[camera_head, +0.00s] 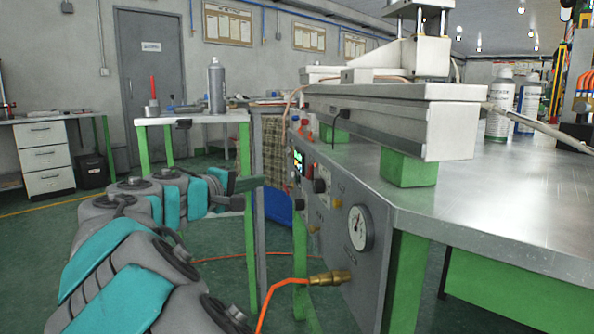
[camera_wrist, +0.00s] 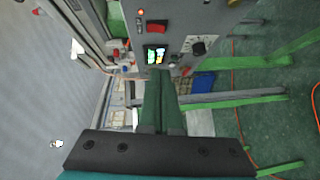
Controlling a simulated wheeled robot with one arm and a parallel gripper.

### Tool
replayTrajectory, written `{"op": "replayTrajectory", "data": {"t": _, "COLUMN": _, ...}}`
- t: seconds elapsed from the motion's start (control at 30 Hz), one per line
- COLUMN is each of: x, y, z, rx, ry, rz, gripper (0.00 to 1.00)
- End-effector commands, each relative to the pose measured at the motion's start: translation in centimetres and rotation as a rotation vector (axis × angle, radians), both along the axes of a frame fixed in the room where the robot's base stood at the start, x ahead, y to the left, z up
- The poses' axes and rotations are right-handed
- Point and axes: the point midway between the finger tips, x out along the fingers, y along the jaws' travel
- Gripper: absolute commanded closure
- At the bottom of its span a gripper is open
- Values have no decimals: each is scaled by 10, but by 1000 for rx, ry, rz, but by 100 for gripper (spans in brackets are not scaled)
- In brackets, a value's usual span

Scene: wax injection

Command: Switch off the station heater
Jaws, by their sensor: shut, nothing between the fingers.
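The station's grey control panel (camera_head: 338,248) is on the front of the metal bench. In the wrist view it carries a red rocker switch (camera_wrist: 158,26), a lit display (camera_wrist: 155,54), a black knob (camera_wrist: 198,47) and a small glowing lamp (camera_wrist: 141,12). I cannot read the switch's position. In the head view the display (camera_head: 298,163) and knob (camera_head: 320,186) show near the panel's far end. My gripper (camera_head: 263,182) is shut and empty, just left of the panel. In the wrist view its fingertips (camera_wrist: 160,73) point at the panel near the display; contact cannot be told.
A pressure gauge (camera_head: 359,228) and a brass fitting (camera_head: 330,278) with an orange hose stick out from the panel. A heavy press (camera_head: 400,105) stands on the bench. A side table (camera_head: 190,118) with a spray can is behind. Green floor is open at left.

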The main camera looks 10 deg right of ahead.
Motion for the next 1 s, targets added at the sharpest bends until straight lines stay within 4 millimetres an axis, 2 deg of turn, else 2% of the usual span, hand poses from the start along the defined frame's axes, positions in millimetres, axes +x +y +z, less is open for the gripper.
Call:
{"op": "replayTrajectory", "data": {"t": 0.4, "x": 0, "y": 0, "z": 0, "rx": 0, "ry": 0, "rz": 0, "gripper": 100}}
{"op": "replayTrajectory", "data": {"t": 0.57, "x": 7, "y": -8, "z": -2, "rx": 1, "ry": 0, "rz": -2, "gripper": 100}}
{"op": "replayTrajectory", "data": {"t": 1.0, "x": 66, "y": -63, "z": -12, "rx": 2, "ry": 1, "rz": 0, "gripper": 100}}
